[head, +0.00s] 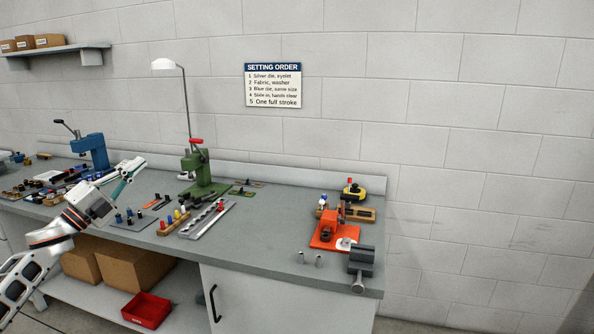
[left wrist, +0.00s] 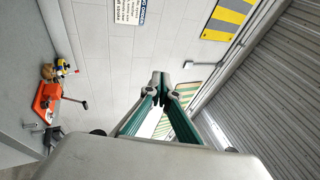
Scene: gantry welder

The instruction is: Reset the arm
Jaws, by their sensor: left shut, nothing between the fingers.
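My left gripper (head: 130,172) has green and grey fingers and is raised over the left part of the grey workbench (head: 270,233) in the head view. In the left wrist view its fingertips (left wrist: 160,82) meet, shut with nothing between them, in front of the block wall. My left arm comes in from the left edge of the head view. My right gripper is not in view. It is unclear which arm the task means; a green press (head: 198,165) and a blue press (head: 93,150), each with a lever, stand on the bench.
An orange press (head: 325,235) and a grey vise (head: 361,262) stand at the bench's right end. A lamp (head: 165,65) rises behind the green press. Racks of small dies cover the middle and left. A red bin (head: 146,310) and cardboard boxes (head: 135,266) sit below.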

